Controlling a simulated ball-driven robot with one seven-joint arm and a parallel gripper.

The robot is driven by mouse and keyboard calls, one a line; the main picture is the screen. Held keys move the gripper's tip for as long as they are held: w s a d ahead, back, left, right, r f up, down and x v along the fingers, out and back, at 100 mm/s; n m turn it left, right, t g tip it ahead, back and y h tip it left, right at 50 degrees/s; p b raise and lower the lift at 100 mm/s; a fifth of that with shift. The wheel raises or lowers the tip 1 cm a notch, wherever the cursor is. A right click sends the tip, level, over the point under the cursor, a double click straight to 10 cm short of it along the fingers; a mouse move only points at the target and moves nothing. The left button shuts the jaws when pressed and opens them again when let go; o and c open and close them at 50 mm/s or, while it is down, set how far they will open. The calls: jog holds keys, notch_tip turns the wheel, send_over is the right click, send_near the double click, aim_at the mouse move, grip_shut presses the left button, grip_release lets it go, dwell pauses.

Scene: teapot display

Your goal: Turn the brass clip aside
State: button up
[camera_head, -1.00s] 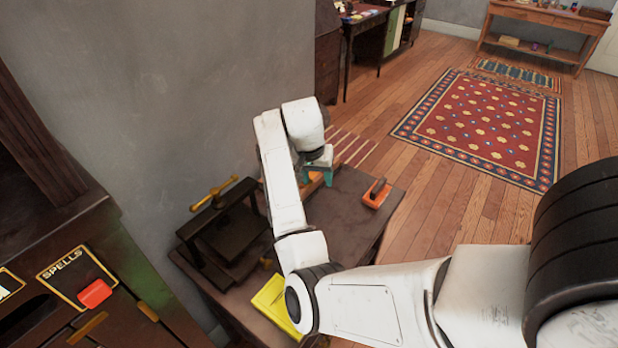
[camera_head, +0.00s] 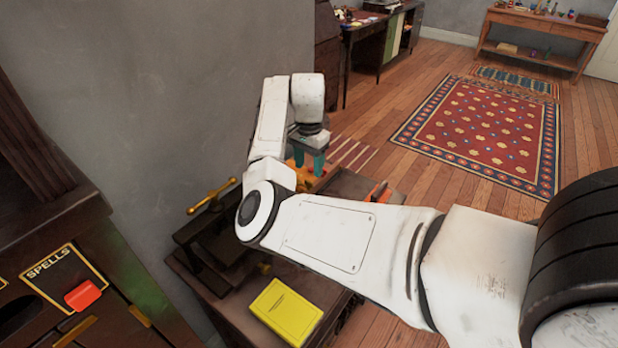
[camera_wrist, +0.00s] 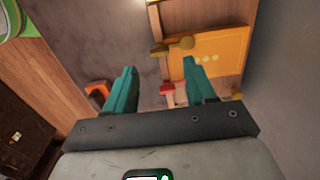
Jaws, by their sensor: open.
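A small brass-coloured piece with a rounded end (camera_wrist: 182,44), which looks like the brass clip, lies across the near edge of an orange panel (camera_wrist: 222,55) in the wrist view. The panel sits in a wooden frame. My gripper (camera_wrist: 160,66) is open and empty, with its teal fingers apart. The brass piece shows above the fingertips, nearer the right finger; I cannot tell whether they touch. In the head view my gripper (camera_head: 310,160) points down over orange parts (camera_head: 298,176) at the table's far end. The clip cannot be made out there.
A dark table (camera_head: 345,188) carries a yellow book (camera_head: 283,311) and a dark press with a brass bar (camera_head: 210,196). An orange-handled item (camera_wrist: 98,88) lies left of my fingers in the wrist view. A grey wall (camera_head: 170,90) stands close on the left.

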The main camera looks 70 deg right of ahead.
jog(key=shift+f, duration=2.65)
jog(key=shift+c, duration=0.3)
grip_shut()
